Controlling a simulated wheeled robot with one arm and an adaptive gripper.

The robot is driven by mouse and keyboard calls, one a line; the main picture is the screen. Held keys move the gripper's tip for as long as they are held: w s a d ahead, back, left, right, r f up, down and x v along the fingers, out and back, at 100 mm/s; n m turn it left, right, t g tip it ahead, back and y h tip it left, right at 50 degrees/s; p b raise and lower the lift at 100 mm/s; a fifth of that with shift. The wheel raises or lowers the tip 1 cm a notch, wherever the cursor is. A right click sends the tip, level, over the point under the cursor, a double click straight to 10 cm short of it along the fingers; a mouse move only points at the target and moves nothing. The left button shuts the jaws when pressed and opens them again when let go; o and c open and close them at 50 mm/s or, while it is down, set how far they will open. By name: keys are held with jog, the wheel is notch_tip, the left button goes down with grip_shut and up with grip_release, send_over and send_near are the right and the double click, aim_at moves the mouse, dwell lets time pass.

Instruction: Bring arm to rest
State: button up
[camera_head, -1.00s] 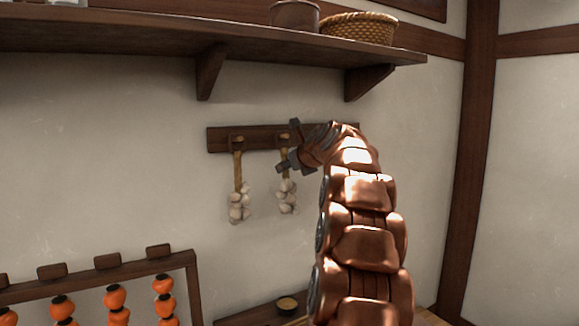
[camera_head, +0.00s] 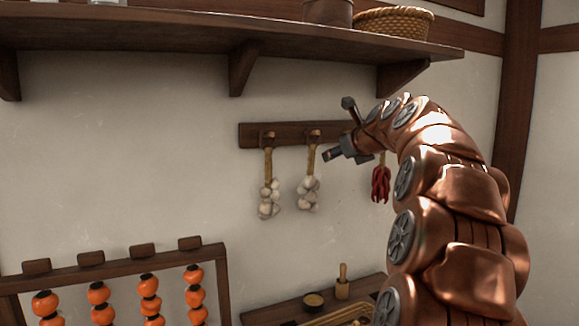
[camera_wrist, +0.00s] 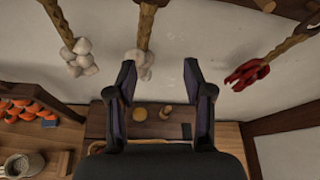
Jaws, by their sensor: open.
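My copper-plated arm (camera_head: 450,190) rises at the right of the head view and bends over to the left at its top. My gripper (camera_head: 340,125) is in front of the peg rail on the wall. In the wrist view my gripper (camera_wrist: 159,85) has its two dark fingers apart, with nothing between them. The fingertips show beside the second garlic string; I cannot tell how far off it is.
A peg rail (camera_head: 290,134) holds two garlic strings (camera_head: 269,185) and a red pepper bunch (camera_head: 380,184). A shelf (camera_head: 200,38) with a basket (camera_head: 393,21) runs above. A rack of orange fruit (camera_head: 100,262) stands lower left. Below are a small bowl (camera_head: 313,299) and a bench (camera_head: 265,315).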

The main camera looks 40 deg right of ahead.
jog(key=shift+a, duration=0.1)
jog(key=w+a+f+n+g+y, duration=0.1)
jog(key=w+a+f+n+y, duration=0.1)
jog(key=a+f+n, duration=0.45)
jog(key=w+a+f+n+g+y, duration=0.1)
jog(key=w+a+f+n+y, duration=0.15)
jog(key=a, duration=0.65)
jog(key=s+a+f+n+g+y, duration=0.1)
jog(key=s+a+f+n+g, duration=0.1)
jog(key=a+f+n, duration=0.5)
jog(key=s+a+f+n+g+y, duration=0.15)
jog(key=a+f, duration=0.35)
jog(key=a, duration=0.5)
jog(key=s+a+f+n+g+b, duration=0.2)
jog(key=s+a+f+n+g, duration=0.3)
jog(key=s+a+f+n, duration=0.65)
jog(key=s+f+n+g, duration=0.2)
jog(key=s+f+n, duration=0.2)
jog(key=s, duration=0.4)
jog(key=s+f+n+g+h, duration=0.1)
jog(key=s+f+n, duration=0.3)
jog(key=s, duration=0.5)
jog(key=shift+s+a+f+n+g+h, duration=0.3)
jog(key=shift+a+n+g, duration=0.1)
jog(key=shift+n+g, duration=0.1)
jog(key=shift+c, duration=0.4)
